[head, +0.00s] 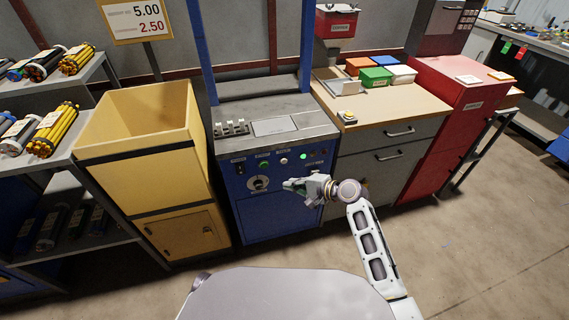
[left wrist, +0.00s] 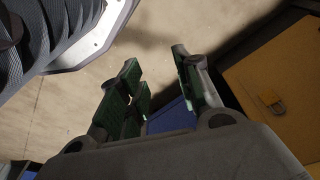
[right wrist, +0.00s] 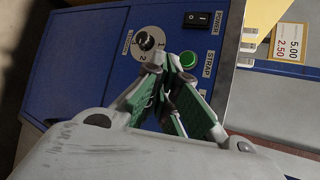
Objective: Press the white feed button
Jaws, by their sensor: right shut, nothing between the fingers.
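The white feed button (head: 284,161) is a small white round button on the blue front panel of the machine (head: 263,206). A green button (head: 264,165) sits to its left. My right gripper (head: 288,185) is in front of the panel, below the white button in the head view. In the right wrist view my right gripper (right wrist: 168,72) is shut and empty, its tips near the green button (right wrist: 188,59) labelled STRAP; the white button is not visible there, and contact cannot be told. My left gripper (left wrist: 156,62) is open and empty; it is outside the head view.
The panel also has a rotary knob (head: 258,183) and a black power switch (right wrist: 197,18). A yellow bin (head: 140,130) stands left of the machine. A wooden-topped bench (head: 390,112) and red cabinet (head: 468,100) stand to the right. Open floor lies in front.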

